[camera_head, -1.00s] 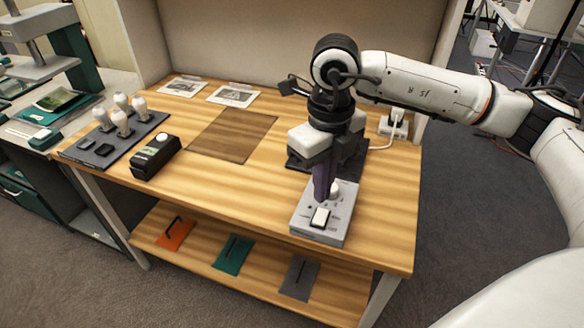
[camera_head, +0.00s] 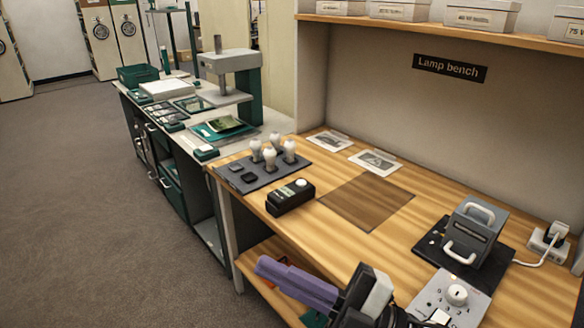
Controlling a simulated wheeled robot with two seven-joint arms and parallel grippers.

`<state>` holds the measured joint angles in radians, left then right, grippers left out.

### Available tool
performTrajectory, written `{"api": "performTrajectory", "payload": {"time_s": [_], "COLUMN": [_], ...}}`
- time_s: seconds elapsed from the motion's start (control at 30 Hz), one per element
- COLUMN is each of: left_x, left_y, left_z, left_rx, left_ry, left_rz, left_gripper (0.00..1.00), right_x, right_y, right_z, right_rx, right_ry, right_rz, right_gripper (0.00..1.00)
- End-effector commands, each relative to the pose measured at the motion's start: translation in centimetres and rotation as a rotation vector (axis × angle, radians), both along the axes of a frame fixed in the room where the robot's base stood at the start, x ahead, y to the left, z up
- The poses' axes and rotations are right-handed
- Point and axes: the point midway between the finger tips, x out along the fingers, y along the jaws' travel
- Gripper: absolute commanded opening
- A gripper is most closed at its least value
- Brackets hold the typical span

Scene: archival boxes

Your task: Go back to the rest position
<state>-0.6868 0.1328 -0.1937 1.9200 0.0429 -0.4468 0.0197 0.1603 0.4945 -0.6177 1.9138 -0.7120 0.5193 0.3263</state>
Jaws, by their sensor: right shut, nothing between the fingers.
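My right gripper (camera_head: 268,267) shows at the bottom of the head view. Its purple fingers are shut with nothing between them and point to the left. It is in front of the bench's front edge, to the left of the grey control box (camera_head: 456,294) with a round knob. My left gripper is not in view.
The wooden lamp bench (camera_head: 329,230) carries a grey device with white handles (camera_head: 473,235), a black box (camera_head: 290,198), and a dark tray of bulbs (camera_head: 236,176). A white plug (camera_head: 548,240) sits at right. Open carpet (camera_head: 80,200) lies at left.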

Motion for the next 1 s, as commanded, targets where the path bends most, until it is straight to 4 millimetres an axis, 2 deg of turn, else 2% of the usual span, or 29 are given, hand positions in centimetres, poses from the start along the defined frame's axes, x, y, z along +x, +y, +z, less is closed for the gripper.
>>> {"api": "performTrajectory", "payload": {"time_s": [0.07,0.1,0.17,0.23,0.3,0.37,0.4,0.53,0.6,0.73,0.83,1.0], "left_x": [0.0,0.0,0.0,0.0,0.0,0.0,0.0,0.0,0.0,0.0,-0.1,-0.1], "left_y": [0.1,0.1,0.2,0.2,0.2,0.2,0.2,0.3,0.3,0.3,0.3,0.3], "left_z": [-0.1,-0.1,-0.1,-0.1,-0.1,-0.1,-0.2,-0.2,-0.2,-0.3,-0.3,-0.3], "left_rx": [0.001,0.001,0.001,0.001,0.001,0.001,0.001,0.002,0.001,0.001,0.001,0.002], "left_ry": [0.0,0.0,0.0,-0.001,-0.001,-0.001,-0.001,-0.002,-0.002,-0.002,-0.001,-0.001], "left_rz": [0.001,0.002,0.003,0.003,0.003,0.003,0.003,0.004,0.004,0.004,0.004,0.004], "left_gripper": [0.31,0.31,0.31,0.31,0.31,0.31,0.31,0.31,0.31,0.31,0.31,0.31], "right_x": [2.6,3.6,4.5,4.3,3.1,1.4,-0.1,-5.4,-8.0,-11.5,-12.6,-12.8], "right_y": [-2.7,-4.3,-6.9,-9.6,-11.9,-13.7,-14.7,-17.0,-17.8,-18.5,-18.7,-18.8], "right_z": [-3.1,-5.4,-9.2,-13.9,-18.6,-22.6,-25.1,-31.6,-34.0,-36.6,-37.3,-37.5], "right_rx": [0.11,0.15,0.192,0.218,0.23,0.231,0.226,0.209,0.197,0.181,0.175,0.172], "right_ry": [0.218,0.329,0.494,0.668,0.836,0.973,1.06,1.309,1.412,1.536,1.575,1.582], "right_rz": [-0.189,-0.285,-0.418,-0.547,-0.659,-0.742,-0.792,-0.916,-0.96,-1.008,-1.021,-1.023], "right_gripper": [0.0,0.0,0.0,0.0,0.0,0.0,0.0,0.0,0.0,0.0,0.0,0.0]}}
